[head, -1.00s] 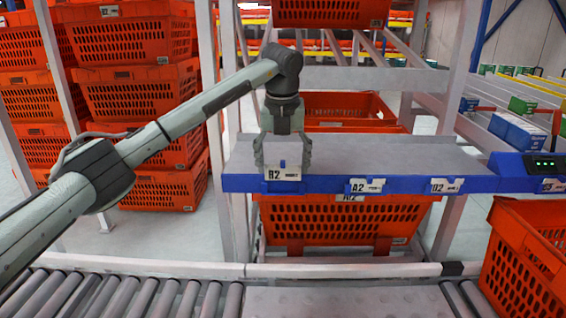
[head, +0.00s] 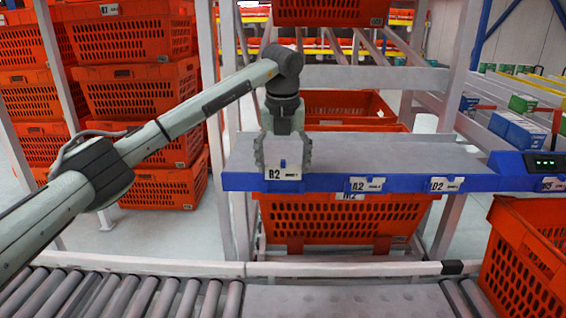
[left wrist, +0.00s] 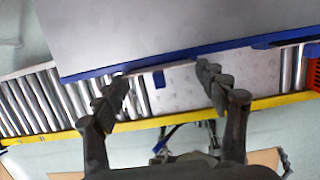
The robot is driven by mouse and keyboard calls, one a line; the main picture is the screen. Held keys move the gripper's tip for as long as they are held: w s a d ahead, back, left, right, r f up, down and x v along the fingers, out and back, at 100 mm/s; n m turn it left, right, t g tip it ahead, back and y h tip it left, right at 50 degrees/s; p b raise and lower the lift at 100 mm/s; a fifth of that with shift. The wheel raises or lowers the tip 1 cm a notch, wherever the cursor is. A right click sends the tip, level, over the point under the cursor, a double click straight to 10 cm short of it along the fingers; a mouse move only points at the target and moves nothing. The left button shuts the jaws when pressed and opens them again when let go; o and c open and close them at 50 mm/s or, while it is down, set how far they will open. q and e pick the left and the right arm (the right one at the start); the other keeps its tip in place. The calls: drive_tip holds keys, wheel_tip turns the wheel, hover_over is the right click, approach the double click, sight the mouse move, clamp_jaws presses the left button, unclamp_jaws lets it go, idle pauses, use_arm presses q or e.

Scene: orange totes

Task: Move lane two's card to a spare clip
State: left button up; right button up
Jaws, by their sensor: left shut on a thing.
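A white card (head: 284,174) with a black code, perhaps B2, stands at the left part of the blue shelf edge (head: 324,184). My left gripper (head: 284,166) points down over it, its fingers shut at the card's two sides. The card's lower edge is at the blue strip; I cannot tell whether it still sits in a clip. In the left wrist view the two fingers (left wrist: 163,85) straddle the blue edge, and the card is hardly visible. More cards sit along the edge: one reading A2 (head: 366,185) and one like D2 (head: 446,184). My right gripper is out of view.
The grey shelf top (head: 390,152) is clear. An orange tote (head: 335,222) is below it, another (head: 530,255) at right. A roller conveyor (head: 130,295) runs in front.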

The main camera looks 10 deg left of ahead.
use_arm(q)
drive_tip(key=shift+f+b, duration=0.65)
drive_tip(key=shift+f, duration=0.7)
drive_tip(key=o, duration=0.9)
drive_tip(key=v, duration=1.2)
